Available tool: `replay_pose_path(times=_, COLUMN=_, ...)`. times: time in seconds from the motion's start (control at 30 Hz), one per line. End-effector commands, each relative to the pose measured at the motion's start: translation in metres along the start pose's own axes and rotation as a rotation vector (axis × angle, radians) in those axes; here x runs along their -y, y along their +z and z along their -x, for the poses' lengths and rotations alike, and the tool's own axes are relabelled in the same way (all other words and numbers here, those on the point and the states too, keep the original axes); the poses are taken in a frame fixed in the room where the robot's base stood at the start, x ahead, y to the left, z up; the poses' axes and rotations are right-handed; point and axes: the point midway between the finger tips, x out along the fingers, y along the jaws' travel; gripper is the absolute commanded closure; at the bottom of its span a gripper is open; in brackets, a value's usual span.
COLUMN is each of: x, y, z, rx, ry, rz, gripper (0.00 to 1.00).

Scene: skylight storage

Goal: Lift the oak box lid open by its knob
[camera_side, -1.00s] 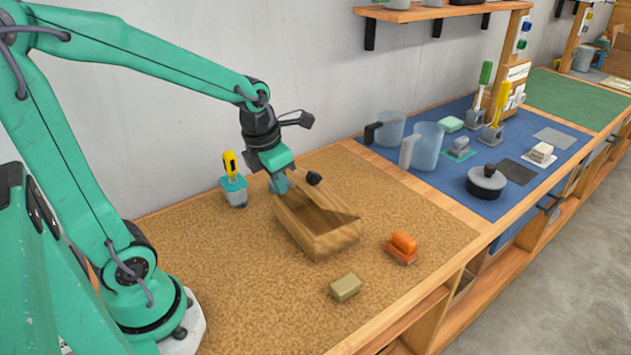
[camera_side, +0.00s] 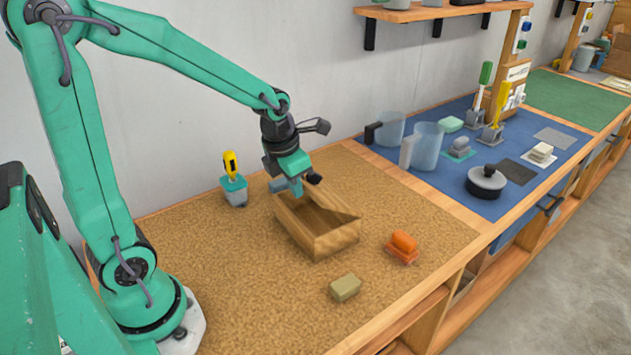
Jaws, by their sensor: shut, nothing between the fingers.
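The oak box (camera_side: 335,242) stands on the cork-coloured mat, and its dark interior shows. Its lid (camera_side: 329,193) is raised and tilted at the back right side of the box. The black knob (camera_side: 314,178) sticks out near the lid's upper part. My gripper (camera_side: 296,188) is shut and empty, just left of the knob and above the box's back left end. The gripper covers part of the lid and rim. I cannot tell whether its fingers touch the knob or lid.
A teal holder with a yellow-handled tool (camera_side: 234,185) stands left of the box. An orange brush-like item (camera_side: 402,246) and an olive block (camera_side: 345,287) lie in front and to the right. Pitchers (camera_side: 427,147) and a lidded pot (camera_side: 486,183) stand on the blue mat.

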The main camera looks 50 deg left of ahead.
Motion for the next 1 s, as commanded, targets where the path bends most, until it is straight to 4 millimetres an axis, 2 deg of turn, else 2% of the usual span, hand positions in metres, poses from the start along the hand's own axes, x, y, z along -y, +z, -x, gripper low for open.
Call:
replay_pose_path(times=0.57, x=0.0, y=0.004, z=0.003, rx=-0.013, ry=-0.003, rz=-0.001, gripper=1.0)
replay_pose_path(times=1.0, x=-0.001, y=0.024, z=0.016, rx=-0.159, ry=-0.031, rz=-0.005, gripper=1.0)
